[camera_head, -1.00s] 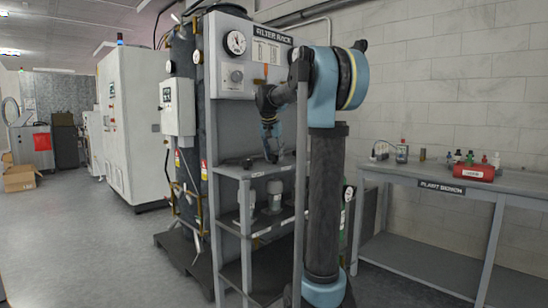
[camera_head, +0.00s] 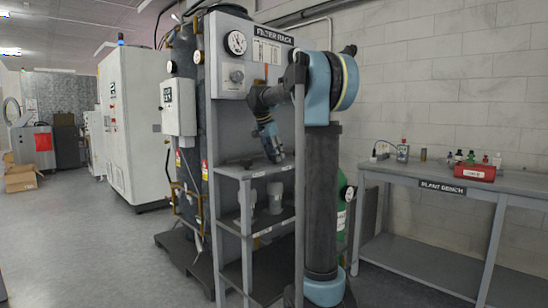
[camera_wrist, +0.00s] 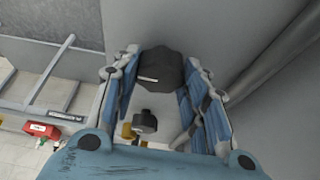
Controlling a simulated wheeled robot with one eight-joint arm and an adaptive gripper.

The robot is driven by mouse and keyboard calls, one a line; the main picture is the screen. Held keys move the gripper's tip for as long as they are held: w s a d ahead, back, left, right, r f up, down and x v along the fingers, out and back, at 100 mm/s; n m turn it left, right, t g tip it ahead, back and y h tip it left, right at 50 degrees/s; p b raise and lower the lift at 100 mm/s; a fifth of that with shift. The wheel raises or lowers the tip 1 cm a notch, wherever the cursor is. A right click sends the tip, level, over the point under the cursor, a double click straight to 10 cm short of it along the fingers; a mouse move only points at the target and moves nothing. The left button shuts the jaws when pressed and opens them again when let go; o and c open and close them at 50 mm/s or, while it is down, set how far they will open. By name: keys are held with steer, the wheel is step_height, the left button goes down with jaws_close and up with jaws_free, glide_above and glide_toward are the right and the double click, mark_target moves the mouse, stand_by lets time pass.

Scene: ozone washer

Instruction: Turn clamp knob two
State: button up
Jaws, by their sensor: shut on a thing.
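My gripper (camera_wrist: 160,72) has its blue-padded fingers on both sides of a black clamp knob (camera_wrist: 162,68) with a white pointer line in the wrist view. It is shut on this knob. A smaller dark knob (camera_wrist: 145,121) on a brass-coloured fitting shows lower between the fingers, nearer the palm in the picture. In the head view my gripper (camera_head: 275,155) points down at the top shelf of the filter rack, and the gripped knob is hidden there. I cannot read a number on either knob.
The filter rack (camera_head: 230,240) has grey posts, and a gauge (camera_head: 236,42) at its top. Pale housings (camera_head: 275,195) stand on its middle shelf. The plant bench (camera_head: 440,180) at the right holds a red case (camera_head: 474,172) and bottles. Floor (camera_head: 100,240) at the left is clear.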

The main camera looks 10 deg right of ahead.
steer(key=o, duration=1.1)
steer(key=shift+r, duration=0.1)
steer(key=v, duration=0.4)
steer(key=shift+a+r, duration=0.2)
steer(key=shift+r, duration=0.1)
steer(key=s+a, duration=0.2)
steer(key=a, duration=0.1)
steer(key=s+a, duration=0.2)
steer(key=a, duration=0.1)
steer(key=s+a, duration=0.3)
steer(key=shift+a, duration=0.4)
